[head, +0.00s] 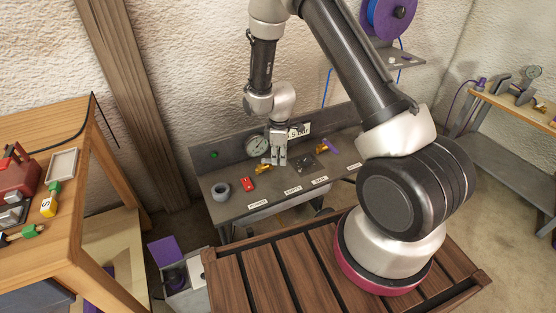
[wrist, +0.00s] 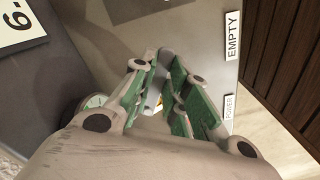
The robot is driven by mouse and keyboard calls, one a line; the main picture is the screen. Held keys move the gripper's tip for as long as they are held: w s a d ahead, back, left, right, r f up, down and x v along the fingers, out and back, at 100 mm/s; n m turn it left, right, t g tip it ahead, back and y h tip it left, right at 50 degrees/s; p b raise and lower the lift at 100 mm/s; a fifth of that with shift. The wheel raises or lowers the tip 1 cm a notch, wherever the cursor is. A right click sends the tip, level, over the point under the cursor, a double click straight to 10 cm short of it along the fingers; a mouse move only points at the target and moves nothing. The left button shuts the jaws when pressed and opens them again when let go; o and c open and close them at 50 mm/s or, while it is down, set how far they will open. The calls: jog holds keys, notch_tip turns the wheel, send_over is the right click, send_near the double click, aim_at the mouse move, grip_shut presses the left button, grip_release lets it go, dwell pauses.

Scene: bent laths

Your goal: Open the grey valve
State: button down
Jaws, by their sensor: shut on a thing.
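My gripper (head: 279,161) points down over the grey bench, just right of a round dial gauge (head: 258,145). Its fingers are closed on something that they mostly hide. A brass fitting (head: 264,169) shows beside the fingertips in the head view; I take it for the body of the grey valve. In the wrist view my gripper (wrist: 163,112) has its green-padded fingers close together, with a small pale and yellow bit between them.
A brass valve with a purple handle (head: 324,144) stands to the right on the bench.

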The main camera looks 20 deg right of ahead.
jog(key=w+n, duration=0.1)
jog(key=n, duration=0.2)
jog(key=shift+w+d, duration=0.2)
jog(key=shift+w, duration=0.15)
jog(key=shift+w+n, duration=0.35)
jog(key=shift+n, duration=0.5)
jog(key=shift+w+n, duration=0.3)
jog(key=shift+n, duration=0.55)
jog(key=c, duration=1.4)
grip_release()
notch_tip(320, 180, up, 12)
